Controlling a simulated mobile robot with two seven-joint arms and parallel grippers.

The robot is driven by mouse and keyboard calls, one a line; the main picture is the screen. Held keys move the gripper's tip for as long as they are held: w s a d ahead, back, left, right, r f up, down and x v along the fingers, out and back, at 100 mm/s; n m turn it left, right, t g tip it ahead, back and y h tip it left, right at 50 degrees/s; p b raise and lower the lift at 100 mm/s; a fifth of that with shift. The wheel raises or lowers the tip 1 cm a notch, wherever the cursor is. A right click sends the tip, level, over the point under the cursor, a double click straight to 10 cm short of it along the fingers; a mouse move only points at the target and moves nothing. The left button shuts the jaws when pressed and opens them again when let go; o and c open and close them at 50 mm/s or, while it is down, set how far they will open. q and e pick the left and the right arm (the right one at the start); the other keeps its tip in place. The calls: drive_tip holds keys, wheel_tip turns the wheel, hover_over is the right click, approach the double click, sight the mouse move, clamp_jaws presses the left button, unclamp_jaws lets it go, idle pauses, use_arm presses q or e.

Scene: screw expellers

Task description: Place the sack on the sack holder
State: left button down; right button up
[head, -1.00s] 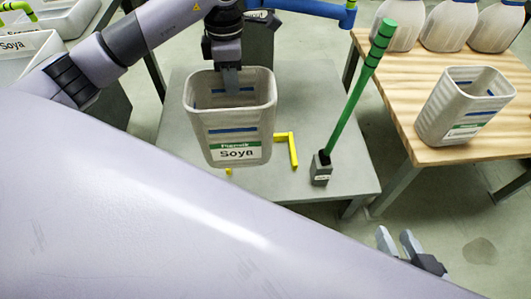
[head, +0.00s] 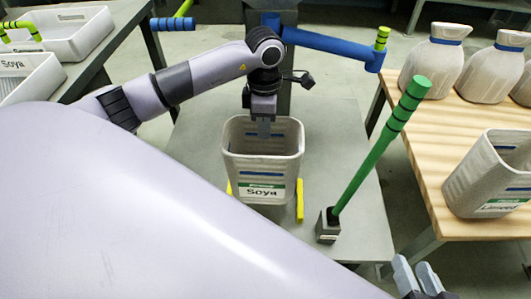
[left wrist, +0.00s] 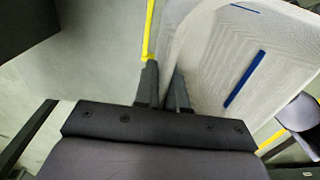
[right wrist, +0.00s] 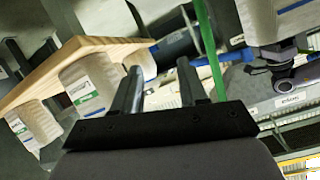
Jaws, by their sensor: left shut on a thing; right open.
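The open-topped, whitish sack (head: 240,172) has a green and white Soya label and blue stripes. My left gripper (head: 264,128) is shut on its far rim; the left wrist view shows the fingers (left wrist: 165,82) at the sack wall (left wrist: 215,70). The sack is upright, between yellow marks (head: 299,201) on the grey table (head: 205,130), which seems to be the sack holder. I cannot tell whether its base touches the surface. My right gripper (head: 416,275) is open and empty at the lower right; its fingers (right wrist: 158,82) are apart in the right wrist view.
A green lever (head: 372,155) rises right of the sack. A blue bar (head: 325,42) crosses behind. The wooden table (head: 425,145) at right holds another open sack (head: 485,180) and several tied sacks (head: 432,62). White trays (head: 70,30) stand at upper left.

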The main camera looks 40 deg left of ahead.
sight(265, 149)
use_arm(q)
wheel_tip(265, 149, down, 6)
drive_tip(key=shift+b, duration=0.7)
wheel_tip(265, 149, down, 5)
drive_tip(key=shift+f+b, duration=0.15)
drive_tip(key=shift+b, duration=0.8)
drive_tip(key=c, duration=1.2)
unclamp_jaws()
use_arm(e)
drive_tip(key=shift+w+d+f+t, duration=0.1)
drive_tip(key=shift+d+f+t, duration=0.1)
drive_tip(key=shift+t, duration=0.3)
